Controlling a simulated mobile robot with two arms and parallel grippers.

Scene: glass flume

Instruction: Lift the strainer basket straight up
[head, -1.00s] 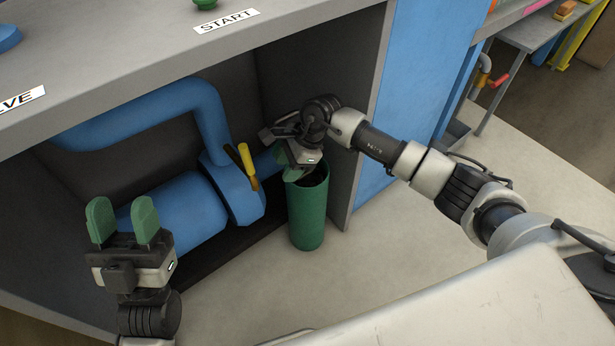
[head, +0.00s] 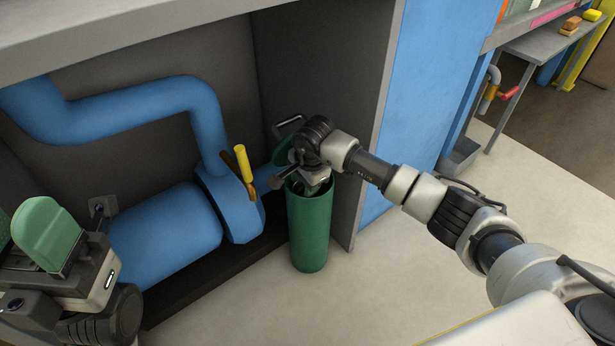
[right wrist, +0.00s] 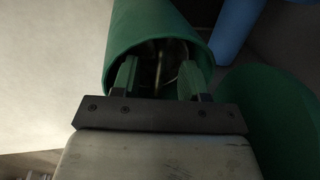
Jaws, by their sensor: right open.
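The green strainer housing (head: 309,225) stands upright on the floor with its top open. It also shows in the right wrist view (right wrist: 142,30). The strainer basket (right wrist: 160,62) is inside it, seen only as a dim shape with thin curved metal, perhaps its handle. My right gripper (right wrist: 157,78) is open, its two green fingers apart at the housing mouth, one on each side of the thin metal. In the head view my right wrist covers most of the mouth. My left gripper (head: 22,228) is open and empty at the left edge, far from the housing.
A green round lid (head: 283,151) sits swung aside behind the housing. A yellow-handled lever (head: 243,163) and the blue pipe (head: 165,225) are just left. The grey cabinet side wall (head: 350,130) is close on the right. Floor in front is clear.

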